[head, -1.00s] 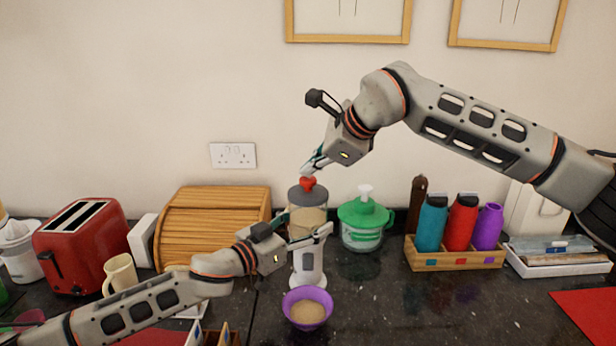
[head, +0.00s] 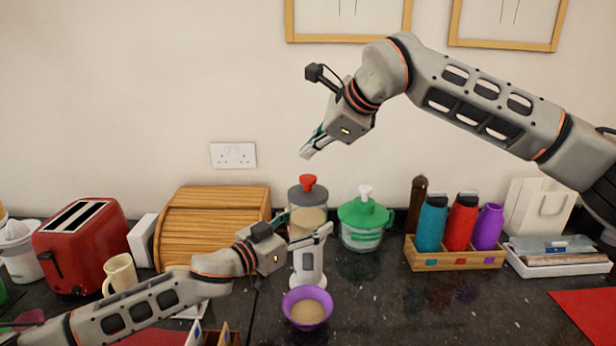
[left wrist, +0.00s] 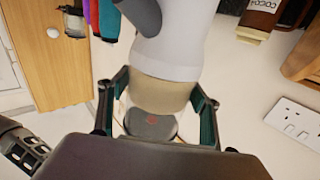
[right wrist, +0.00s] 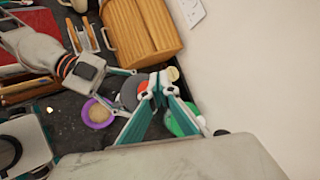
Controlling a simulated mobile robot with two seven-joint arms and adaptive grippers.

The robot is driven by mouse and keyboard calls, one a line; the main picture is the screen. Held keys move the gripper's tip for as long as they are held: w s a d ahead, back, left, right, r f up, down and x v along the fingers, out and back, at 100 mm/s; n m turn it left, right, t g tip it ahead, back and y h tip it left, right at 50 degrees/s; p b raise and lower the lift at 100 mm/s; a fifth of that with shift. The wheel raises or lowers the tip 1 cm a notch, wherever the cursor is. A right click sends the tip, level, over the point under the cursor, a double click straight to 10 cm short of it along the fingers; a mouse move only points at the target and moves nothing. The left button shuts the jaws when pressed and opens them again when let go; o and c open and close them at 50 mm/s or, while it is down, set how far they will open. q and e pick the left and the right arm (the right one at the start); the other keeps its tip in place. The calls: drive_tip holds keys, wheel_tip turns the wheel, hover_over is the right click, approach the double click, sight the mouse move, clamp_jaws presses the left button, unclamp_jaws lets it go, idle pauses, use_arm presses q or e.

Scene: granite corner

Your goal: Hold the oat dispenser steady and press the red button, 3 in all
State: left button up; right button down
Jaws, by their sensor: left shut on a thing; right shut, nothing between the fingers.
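The oat dispenser (head: 307,222) stands upright on the counter, with a grey lid, a clear hopper of oats and a white base. Its red button (head: 308,182) sits on top; part of it also shows in the right wrist view (right wrist: 143,85). My left gripper (head: 300,236) is shut around the dispenser's hopper, which fills the space between its fingers in the left wrist view (left wrist: 158,95). My right gripper (head: 306,155) is shut and empty, above the red button and apart from it. A purple bowl (head: 292,315) holding oats stands in front of the dispenser.
A green-lidded container (head: 362,222) stands just right of the dispenser. A wooden bread bin (head: 210,225), a cream mug (head: 121,272) and a red toaster (head: 85,250) are at left. A wooden crate with bottles (head: 455,260) is at right.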

drive_tip(key=shift+r, duration=1.2)
use_arm(q)
drive_tip(key=o, duration=1.8)
drive_tip(key=v, duration=1.2)
drive_tip(key=shift+s, duration=0.1)
use_arm(e)
drive_tip(key=shift+f, duration=0.1)
